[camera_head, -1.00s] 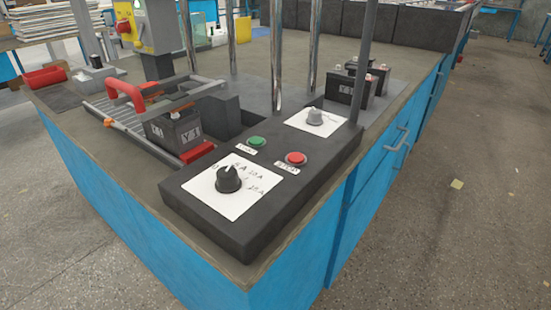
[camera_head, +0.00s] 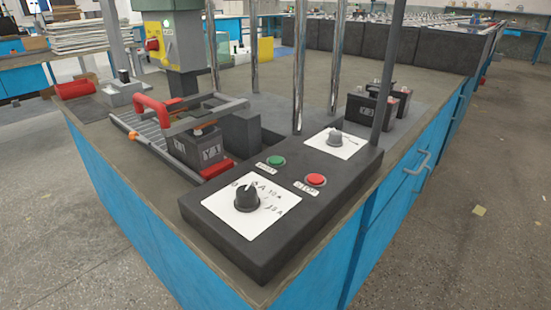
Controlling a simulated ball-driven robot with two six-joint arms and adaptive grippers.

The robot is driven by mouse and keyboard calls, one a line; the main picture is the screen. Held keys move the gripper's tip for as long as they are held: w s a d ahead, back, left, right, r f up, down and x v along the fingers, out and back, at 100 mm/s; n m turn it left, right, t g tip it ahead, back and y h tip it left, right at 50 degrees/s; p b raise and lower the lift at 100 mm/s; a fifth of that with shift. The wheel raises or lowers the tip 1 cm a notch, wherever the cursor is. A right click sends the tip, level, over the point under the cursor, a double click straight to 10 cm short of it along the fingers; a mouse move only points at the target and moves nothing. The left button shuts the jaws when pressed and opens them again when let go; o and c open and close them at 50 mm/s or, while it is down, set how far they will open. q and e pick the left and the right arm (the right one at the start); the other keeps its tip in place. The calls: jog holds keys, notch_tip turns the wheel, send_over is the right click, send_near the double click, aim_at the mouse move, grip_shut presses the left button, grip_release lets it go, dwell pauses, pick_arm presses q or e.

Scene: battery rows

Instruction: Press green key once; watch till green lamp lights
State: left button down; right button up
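The green key (camera_head: 275,161) sits on the dark control box (camera_head: 278,235) at the near corner of the bench, with a small label in front of it. A red STOP key (camera_head: 315,180) is to its right. A black knob (camera_head: 246,199) on a white dial plate is nearer, and a grey knob (camera_head: 335,138) on another plate is farther. Neither of my grippers is in view.
A battery (camera_head: 196,147) sits in a rail fixture with a red handle (camera_head: 152,110) left of the box. More batteries (camera_head: 377,104) stand behind the box. Several upright metal posts (camera_head: 299,70) rise behind the keys.

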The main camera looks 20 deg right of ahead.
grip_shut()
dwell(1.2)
